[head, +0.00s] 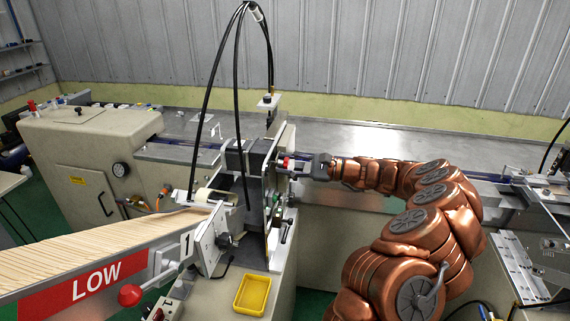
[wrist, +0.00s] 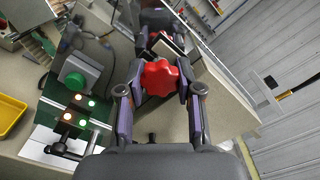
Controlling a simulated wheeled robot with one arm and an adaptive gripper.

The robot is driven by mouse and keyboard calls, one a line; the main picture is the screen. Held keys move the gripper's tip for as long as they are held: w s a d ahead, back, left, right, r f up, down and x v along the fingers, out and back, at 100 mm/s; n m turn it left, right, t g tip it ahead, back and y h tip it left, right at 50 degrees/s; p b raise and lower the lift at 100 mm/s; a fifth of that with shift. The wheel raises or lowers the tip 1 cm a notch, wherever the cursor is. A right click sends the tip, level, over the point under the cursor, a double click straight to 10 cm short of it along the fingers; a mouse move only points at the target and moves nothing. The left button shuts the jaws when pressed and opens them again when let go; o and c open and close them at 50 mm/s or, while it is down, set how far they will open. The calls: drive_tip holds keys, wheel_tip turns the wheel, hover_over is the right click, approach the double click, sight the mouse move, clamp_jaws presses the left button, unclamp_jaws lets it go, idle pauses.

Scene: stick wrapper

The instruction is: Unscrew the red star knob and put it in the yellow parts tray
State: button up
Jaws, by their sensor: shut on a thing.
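The red star knob (wrist: 160,78) sits between the two fingers of my gripper (wrist: 156,84) in the wrist view, and the fingers are shut on it. In the head view my gripper (head: 291,165) reaches in from the right to the upright plate of the machine, with a bit of the red knob (head: 283,163) showing at its tip. I cannot tell whether the knob still touches its mount. The yellow parts tray (head: 252,294) lies on the machine's lower ledge, below and left of my gripper. It looks empty. Part of the tray (wrist: 10,115) shows at the wrist view's left edge.
A stick chute with a red LOW label (head: 97,281) and a red ball handle (head: 130,295) fills the lower left. Black cables (head: 238,90) arch above the machine. A green button and lit buttons (wrist: 78,100) are left of my gripper in the wrist view.

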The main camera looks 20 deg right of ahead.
drive_tip(key=shift+f+n+b, duration=0.1)
drive_tip(key=shift+n+b, duration=0.2)
drive_tip(key=shift+b, duration=0.55)
drive_tip(key=shift+n+b, duration=0.4)
drive_tip(key=shift+b, duration=0.4)
drive_tip(key=shift+n+b, duration=0.5)
drive_tip(key=shift+b, duration=0.7)
drive_tip(key=n+b, duration=0.1)
drive_tip(key=b, duration=0.2)
drive_tip(key=shift+n, duration=0.3)
drive_tip(key=n+b, duration=0.3)
drive_tip(key=b, duration=0.3)
drive_tip(key=shift+a+b, duration=0.1)
drive_tip(key=shift+b, duration=0.2)
